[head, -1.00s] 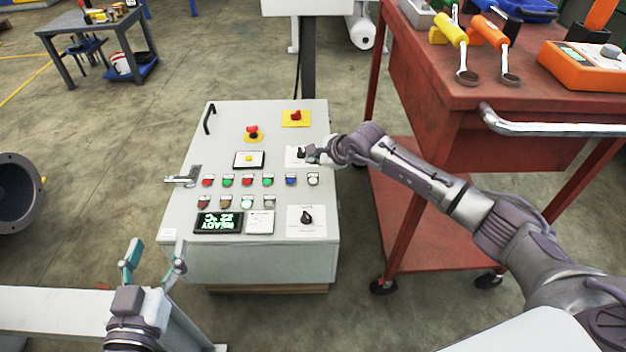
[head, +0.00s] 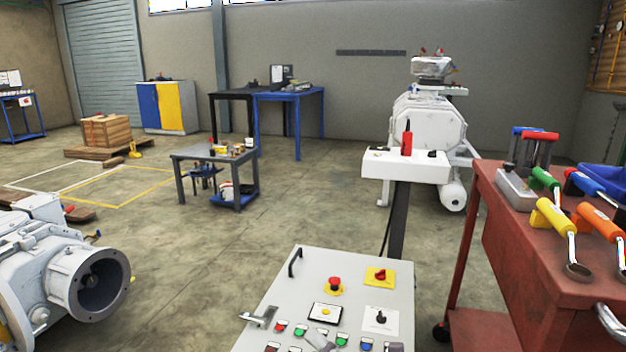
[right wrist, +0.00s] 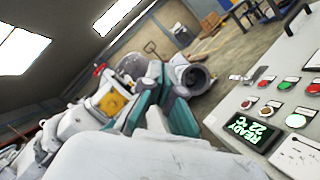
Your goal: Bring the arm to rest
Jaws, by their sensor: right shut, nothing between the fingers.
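The grey control panel (head: 290,290) stands at the bottom middle of the head view, with buttons, a red emergency stop (head: 334,285) and a black rotary switch (head: 380,317). My left gripper is out of the head view.
A red tool cart (head: 500,262) with coloured-handled tools stands close on the right. A large white machine (head: 85,290) is at the left. A small table (head: 215,153) stands further back. Open floor (head: 190,270) lies between the machine and the panel.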

